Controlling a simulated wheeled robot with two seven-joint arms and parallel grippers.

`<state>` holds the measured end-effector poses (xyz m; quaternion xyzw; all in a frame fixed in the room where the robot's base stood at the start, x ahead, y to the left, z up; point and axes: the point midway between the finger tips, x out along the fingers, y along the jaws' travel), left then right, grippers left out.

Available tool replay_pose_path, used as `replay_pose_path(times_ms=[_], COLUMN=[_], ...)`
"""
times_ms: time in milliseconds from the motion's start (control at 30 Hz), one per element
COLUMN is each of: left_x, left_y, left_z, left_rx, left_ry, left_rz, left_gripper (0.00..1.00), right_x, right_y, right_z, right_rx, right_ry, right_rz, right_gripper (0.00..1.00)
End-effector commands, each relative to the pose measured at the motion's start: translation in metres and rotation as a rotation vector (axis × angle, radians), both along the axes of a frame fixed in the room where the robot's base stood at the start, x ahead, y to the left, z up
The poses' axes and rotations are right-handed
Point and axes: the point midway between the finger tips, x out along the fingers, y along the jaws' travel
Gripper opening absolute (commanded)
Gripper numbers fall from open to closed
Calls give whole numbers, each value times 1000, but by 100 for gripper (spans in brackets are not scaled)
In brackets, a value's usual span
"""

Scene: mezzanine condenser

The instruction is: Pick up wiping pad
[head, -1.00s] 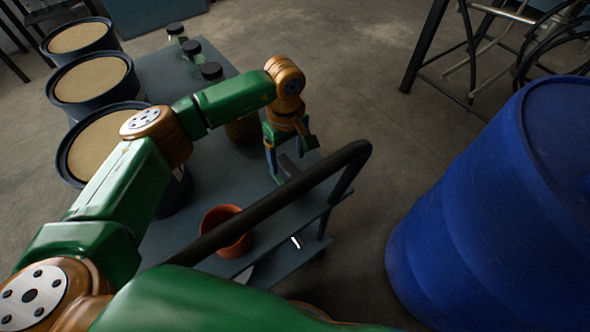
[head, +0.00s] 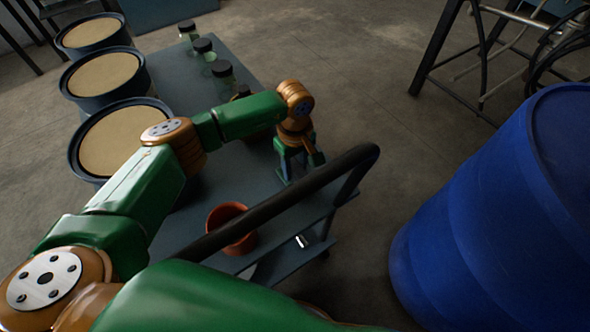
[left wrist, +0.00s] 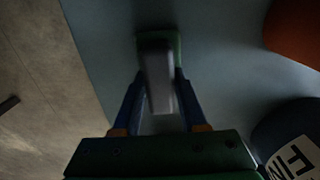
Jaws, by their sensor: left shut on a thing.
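My left gripper (head: 299,174) is low over the blue-grey cart top, near the cart's dark handle bar. In the left wrist view its two blue fingers (left wrist: 157,105) are shut on the wiping pad (left wrist: 158,72), a grey block-like grip over a green base. The pad lies at or just above the cart surface; I cannot tell if it touches. In the head view the pad is mostly hidden by the gripper. My right gripper is not in view.
The cart (head: 185,235) carries an orange pot (head: 232,226) and several dark-lidded jars (head: 222,73). Its black handle bar (head: 290,198) arches close to my gripper. Several tan-topped drums (head: 112,140) stand left, a large blue barrel (head: 480,190) right. Open floor lies between the cart and the barrel.

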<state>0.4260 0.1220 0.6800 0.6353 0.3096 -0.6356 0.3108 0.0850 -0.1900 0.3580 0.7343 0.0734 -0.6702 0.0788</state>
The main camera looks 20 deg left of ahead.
Motion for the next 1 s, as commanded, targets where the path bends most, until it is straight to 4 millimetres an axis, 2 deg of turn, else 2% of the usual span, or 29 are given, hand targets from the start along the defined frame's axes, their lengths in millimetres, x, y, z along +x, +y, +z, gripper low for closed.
replay_pose_path(times_ms=[133, 267, 500, 600, 733, 833, 1000], left_x=[1, -1, -48, -74, -98, -108, -114], left_y=[0, 2, 37, 56, 72, 79, 82], left_z=[11, 36, 94, 106, 120, 126, 130], left_rx=[0, 2, 3, 4, 4, 3, 2], left_ry=[-3, -4, -5, -3, -3, -1, 0], left_rz=[0, -1, 2, 4, 4, 3, 0], left_gripper=[0, 0, 0, 0, 0, 0, 0], right_x=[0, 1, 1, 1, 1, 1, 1], right_y=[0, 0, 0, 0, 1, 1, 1], right_z=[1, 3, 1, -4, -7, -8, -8], right_rx=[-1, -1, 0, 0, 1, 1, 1], right_ry=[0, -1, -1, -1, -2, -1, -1], right_rz=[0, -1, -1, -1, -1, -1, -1], right_gripper=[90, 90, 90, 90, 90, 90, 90])
